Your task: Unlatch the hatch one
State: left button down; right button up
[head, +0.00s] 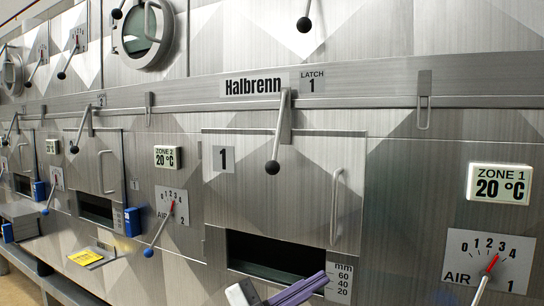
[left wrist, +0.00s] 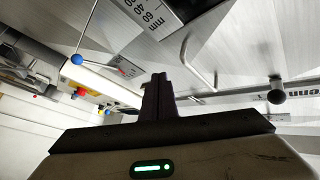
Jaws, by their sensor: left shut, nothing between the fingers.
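The hatch numbered 1 (head: 310,160) is a brushed-metal panel with a vertical bar handle (head: 336,205) on its right. Above it hangs the latch 1 lever (head: 280,130), pointing down and slightly left, with a black ball (head: 272,167) at its lower end. The black ball also shows at the right of the left wrist view (left wrist: 277,96). My left gripper (head: 322,279), with purple fingers, is shut and empty. It is in front of the dark opening below the hatch, well below the lever and apart from it. My right gripper is out of view.
A dark slot (head: 270,250) lies under the hatch, beside a millimetre scale (head: 340,283). An air lever with a blue ball (head: 149,252) sticks out at left. The zone 1 display (head: 500,184) and air dial (head: 487,262) are at right. The space before the hatch panel is clear.

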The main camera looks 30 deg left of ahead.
pick_arm(q)
notch_tip(320, 180, up, 14)
jog(key=s+a+m+g+h+b, duration=0.15)
jog(key=m+g, duration=0.25)
jog(key=m, duration=0.5)
jog(key=s+a+r+n+t+y+b, duration=0.1)
jog(key=s+a+r+y, duration=0.3)
jog(key=a+r, duration=0.5)
jog(key=shift+s+a+r+t+y+b, duration=0.15)
jog(key=shift+a+r+t+y+b, duration=0.25)
jog(key=shift+r+t+y+b, duration=0.45)
